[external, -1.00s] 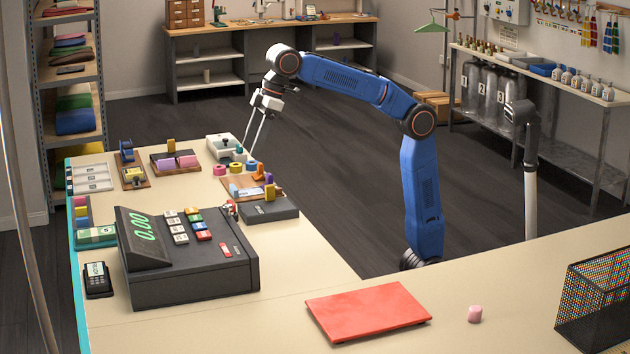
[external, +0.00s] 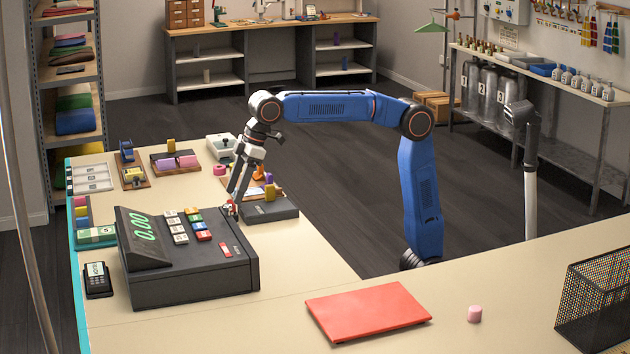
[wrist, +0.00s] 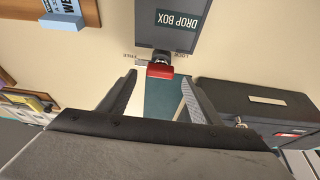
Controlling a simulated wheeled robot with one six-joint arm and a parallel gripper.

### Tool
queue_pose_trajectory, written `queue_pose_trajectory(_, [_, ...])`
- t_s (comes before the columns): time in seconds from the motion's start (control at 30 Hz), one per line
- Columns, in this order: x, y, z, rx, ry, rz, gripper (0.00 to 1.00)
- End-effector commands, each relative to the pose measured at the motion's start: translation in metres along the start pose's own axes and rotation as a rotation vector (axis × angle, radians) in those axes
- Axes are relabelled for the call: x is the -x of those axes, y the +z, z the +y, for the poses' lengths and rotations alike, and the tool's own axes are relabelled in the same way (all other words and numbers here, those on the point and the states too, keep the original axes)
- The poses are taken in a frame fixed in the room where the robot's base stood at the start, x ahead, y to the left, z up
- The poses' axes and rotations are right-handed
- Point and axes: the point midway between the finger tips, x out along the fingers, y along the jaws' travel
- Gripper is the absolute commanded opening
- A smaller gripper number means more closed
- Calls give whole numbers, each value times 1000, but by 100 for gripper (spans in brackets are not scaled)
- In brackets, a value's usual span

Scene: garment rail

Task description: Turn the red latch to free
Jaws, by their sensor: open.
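The red latch (wrist: 160,71) sits on a dark pivot at the near edge of the grey drop box (wrist: 163,32) in the wrist view. Small lettering flanks it, apparently FREE on the left and LOCK on the right. I cannot tell for sure which mark the latch points to. My gripper (wrist: 159,82) is open, with one finger on each side of the latch and no clear contact. In the external view my gripper (external: 233,197) points down at the red latch (external: 231,209), beside the dark drop box (external: 272,211); the fingers partly cover the latch.
The cash register (external: 185,262) stands close in front of the latch, and its dark body (wrist: 262,103) shows at right in the wrist view. Small boards with coloured parts (external: 175,163) lie behind. The counter right of the drop box is clear. A red flat slab (external: 368,312) lies farther right.

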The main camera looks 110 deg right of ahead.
Motion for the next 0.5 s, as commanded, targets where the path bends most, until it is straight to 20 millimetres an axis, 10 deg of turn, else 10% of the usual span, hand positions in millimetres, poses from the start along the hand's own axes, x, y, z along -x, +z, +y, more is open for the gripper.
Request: queue_pose_trajectory(0.5, [-29, 0, 0, 0, 0, 0, 58])
